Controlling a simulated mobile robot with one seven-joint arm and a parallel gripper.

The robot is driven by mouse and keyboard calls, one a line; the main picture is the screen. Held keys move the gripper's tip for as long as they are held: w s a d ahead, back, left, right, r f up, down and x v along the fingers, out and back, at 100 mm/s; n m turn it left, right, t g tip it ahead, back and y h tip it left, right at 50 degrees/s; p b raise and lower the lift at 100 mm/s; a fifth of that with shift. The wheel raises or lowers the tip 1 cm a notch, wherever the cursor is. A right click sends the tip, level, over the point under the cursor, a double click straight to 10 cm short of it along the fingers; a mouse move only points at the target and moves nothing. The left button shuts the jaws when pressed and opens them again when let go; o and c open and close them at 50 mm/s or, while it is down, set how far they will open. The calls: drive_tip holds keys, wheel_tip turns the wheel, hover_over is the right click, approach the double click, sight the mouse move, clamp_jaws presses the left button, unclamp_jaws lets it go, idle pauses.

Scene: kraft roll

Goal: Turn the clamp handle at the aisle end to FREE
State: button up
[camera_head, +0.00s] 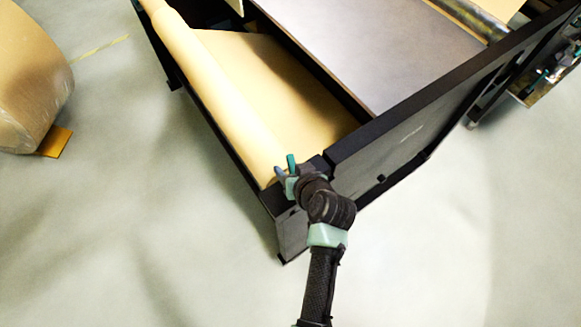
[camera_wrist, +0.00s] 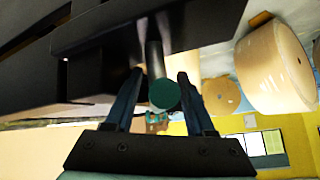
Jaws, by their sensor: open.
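The clamp handle (camera_wrist: 164,94) shows in the wrist view as a dark bar with a round teal end, pointing toward the camera. My gripper (camera_wrist: 160,78) is open, with one dark blue finger on each side of the handle. Gaps show beside the teal end; whether a finger touches the bar farther in, I cannot tell. In the head view my gripper (camera_head: 287,174) is at the near corner of the dark frame (camera_head: 383,150), by the end of the kraft roll (camera_head: 215,85). My wrist hides most of the handle there. No FREE marking is readable.
Brown paper (camera_head: 275,80) lies inside the frame beside a grey panel (camera_head: 415,50). A large wrapped roll (camera_head: 30,70) stands at left on the floor, with an orange wedge (camera_head: 56,142) by it. The floor around the near corner is clear.

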clamp_jaws()
idle(0.3)
drive_tip(key=shift+f, duration=0.1)
drive_tip(key=shift+a+f+n+g+y+b, duration=0.1)
drive_tip(key=shift+n+g+y+b, duration=0.2)
drive_tip(key=shift+n+y+b, duration=0.35)
drive_tip(key=shift+s+a+n+g+y+b, duration=0.2)
drive_tip(key=shift+n+g+y+b, duration=0.1)
drive_tip(key=shift+n+b, duration=0.25)
unclamp_jaws()
